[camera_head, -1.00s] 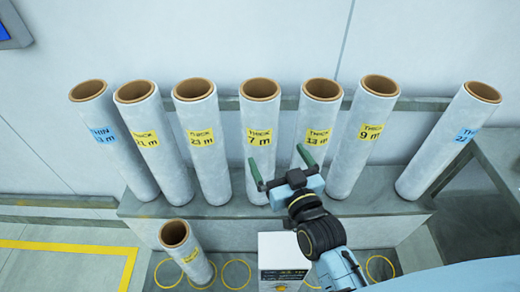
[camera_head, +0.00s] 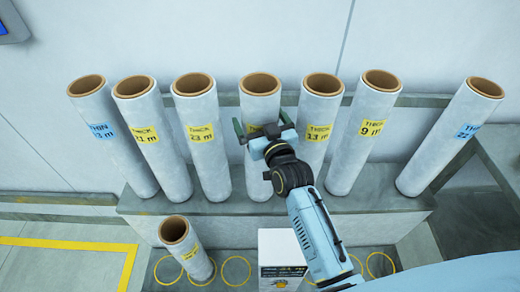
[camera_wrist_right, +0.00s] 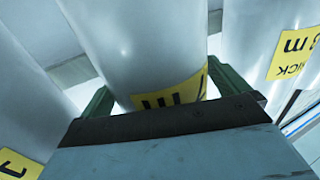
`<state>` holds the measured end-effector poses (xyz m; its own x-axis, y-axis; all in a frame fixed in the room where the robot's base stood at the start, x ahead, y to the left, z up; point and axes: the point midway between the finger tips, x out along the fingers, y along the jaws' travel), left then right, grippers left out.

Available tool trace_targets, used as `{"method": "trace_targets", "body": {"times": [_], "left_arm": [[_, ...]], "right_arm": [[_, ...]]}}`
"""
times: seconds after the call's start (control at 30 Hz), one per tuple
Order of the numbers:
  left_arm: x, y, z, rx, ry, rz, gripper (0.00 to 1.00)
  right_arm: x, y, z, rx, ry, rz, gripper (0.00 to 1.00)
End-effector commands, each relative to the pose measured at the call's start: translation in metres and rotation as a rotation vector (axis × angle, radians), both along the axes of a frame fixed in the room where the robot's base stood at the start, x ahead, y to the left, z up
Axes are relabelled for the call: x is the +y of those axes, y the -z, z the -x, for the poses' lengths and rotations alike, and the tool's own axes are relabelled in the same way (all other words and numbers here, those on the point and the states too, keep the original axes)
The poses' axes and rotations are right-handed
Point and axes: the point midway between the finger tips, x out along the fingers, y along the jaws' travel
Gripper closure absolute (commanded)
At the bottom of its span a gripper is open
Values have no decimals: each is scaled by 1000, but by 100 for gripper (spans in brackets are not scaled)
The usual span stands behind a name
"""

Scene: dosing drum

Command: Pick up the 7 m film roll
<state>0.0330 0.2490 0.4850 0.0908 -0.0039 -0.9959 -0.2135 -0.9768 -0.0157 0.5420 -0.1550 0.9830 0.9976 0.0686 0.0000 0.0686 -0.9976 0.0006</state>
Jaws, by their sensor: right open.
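The 7 m film roll (camera_head: 260,88) stands upright in the middle of the row on the grey ledge, a white tube with a brown core. My right gripper (camera_head: 262,124) is at its upper front and covers most of its yellow label. In the right wrist view the roll (camera_wrist_right: 140,45) fills the space between the two green fingers of the open gripper (camera_wrist_right: 160,80). The fingers lie to either side of it. Whether they touch it I cannot tell. Only part of the label shows above the palm. My left gripper is not in view.
Close on either side stand a THICK 23 m roll (camera_head: 200,110) and a THICK 13 m roll (camera_head: 318,115). Other rolls stand further out on the ledge (camera_head: 160,205). A short roll (camera_head: 186,250) stands on the floor in front, beside a white box (camera_head: 281,250).

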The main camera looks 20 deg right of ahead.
Motion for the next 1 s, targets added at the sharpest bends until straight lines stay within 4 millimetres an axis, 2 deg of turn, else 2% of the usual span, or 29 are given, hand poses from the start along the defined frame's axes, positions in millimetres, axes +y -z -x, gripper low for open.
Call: {"method": "trace_targets", "body": {"times": [0.23,0.87,1.0], "left_arm": [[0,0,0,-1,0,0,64],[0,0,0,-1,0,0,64],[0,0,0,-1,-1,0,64]], "right_arm": [[0,1,-1,1,0,-1,1],[0,0,-1,1,0,-1,84],[0,-4,-2,-10,1,-2,85]]}}
